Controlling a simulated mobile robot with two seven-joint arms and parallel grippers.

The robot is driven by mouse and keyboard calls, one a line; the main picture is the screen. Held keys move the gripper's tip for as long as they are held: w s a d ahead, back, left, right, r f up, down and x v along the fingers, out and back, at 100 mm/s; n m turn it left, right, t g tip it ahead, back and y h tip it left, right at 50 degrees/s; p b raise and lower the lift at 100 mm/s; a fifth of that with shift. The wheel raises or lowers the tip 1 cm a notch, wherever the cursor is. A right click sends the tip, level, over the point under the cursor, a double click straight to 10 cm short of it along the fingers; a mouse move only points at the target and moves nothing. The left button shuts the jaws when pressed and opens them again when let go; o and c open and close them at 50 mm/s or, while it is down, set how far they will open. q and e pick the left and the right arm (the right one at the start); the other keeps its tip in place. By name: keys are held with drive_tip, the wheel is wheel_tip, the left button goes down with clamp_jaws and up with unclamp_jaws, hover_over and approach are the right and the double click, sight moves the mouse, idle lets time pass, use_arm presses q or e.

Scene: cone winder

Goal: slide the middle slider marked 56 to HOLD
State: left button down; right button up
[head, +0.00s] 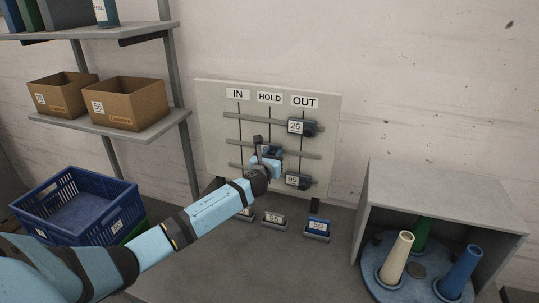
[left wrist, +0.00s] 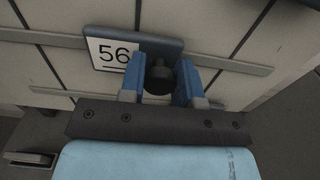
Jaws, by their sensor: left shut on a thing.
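The pale board (head: 214,150) on the wall has three horizontal rails and vertical lines headed IN, HOLD and OUT. My left gripper (head: 267,155) is at the middle rail below HOLD and hides most of the slider there. In the left wrist view, my left gripper (left wrist: 160,70) is shut on the dark round knob (left wrist: 159,78) of the slider marked 56 (left wrist: 112,54). The slider's plate lies across the middle vertical line, seemingly the HOLD line, about centred on it. My right gripper is not in view.
Slider 26 (head: 295,127) on the top rail and slider 95 (head: 292,180) on the bottom rail are both at OUT, close to my left gripper. Small labelled blocks (head: 317,227) stand below the board. A grey open box (head: 440,195) with cones is at right, shelves (head: 150,129) at left.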

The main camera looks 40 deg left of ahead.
use_arm(q)
drive_tip(key=c, duration=0.8)
unclamp_jaws()
drive_tip(key=b+v, duration=0.1)
drive_tip(key=v, duration=1.2)
drive_tip(key=shift+s+b, duration=0.35)
drive_tip(key=shift+b, duration=0.05)
drive_tip(key=shift+d, duration=0.1)
